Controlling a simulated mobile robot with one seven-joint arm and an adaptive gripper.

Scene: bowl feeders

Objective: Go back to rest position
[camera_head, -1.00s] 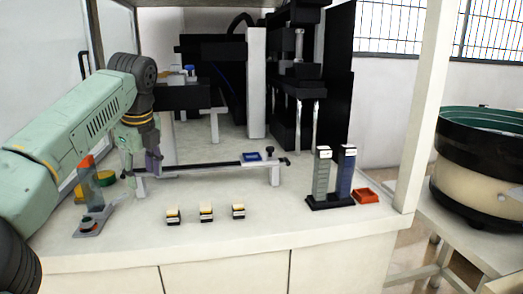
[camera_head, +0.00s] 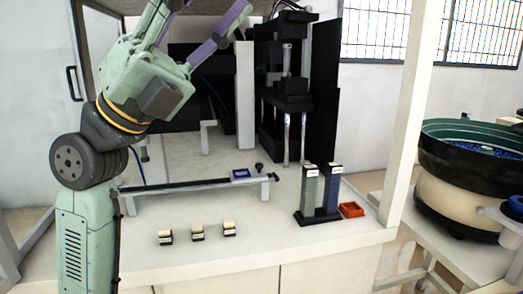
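My gripper (camera_head: 190,22) is raised high at the top left of the head view, well above the white worktop (camera_head: 225,262). Its two purple fingers are spread apart, and nothing shows between them. The tip of one finger is cut off by the top edge. My arm stands upright at the left, with the wrist above the dark joint, and hides the left end of the worktop.
Several small labelled blocks (camera_head: 197,233) lie in front. Grey and blue upright magazines (camera_head: 309,192) stand beside an orange tray (camera_head: 351,210). A bowl feeder (camera_head: 455,165) stands right. Black machinery (camera_head: 287,90) fills the back.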

